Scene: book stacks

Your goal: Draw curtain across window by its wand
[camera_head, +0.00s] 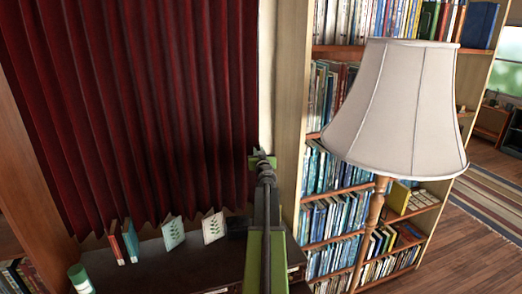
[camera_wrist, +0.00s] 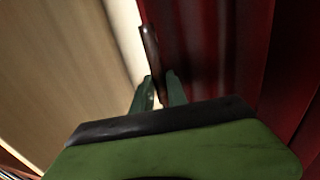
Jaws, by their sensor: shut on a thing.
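The dark red pleated curtain (camera_head: 145,110) hangs across the left and middle of the head view, its right edge close to the upright wooden post. It also fills the right of the wrist view (camera_wrist: 225,55). My gripper (camera_head: 262,158) is at the curtain's right edge. In the wrist view my gripper (camera_wrist: 160,93) is shut on the wand (camera_wrist: 150,50), a thin brown rod hanging at the curtain's edge. The wand's upper part shows above the fingers. I cannot make out the wand in the head view. No window glass shows behind the curtain.
A dark low cabinet (camera_head: 180,262) under the curtain holds several cards and books and a green-white cylinder (camera_head: 80,278). A floor lamp with a pale shade (camera_head: 395,105) stands right, before a full bookcase (camera_head: 298,100). Wooden floor (camera_head: 470,245) is open at far right.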

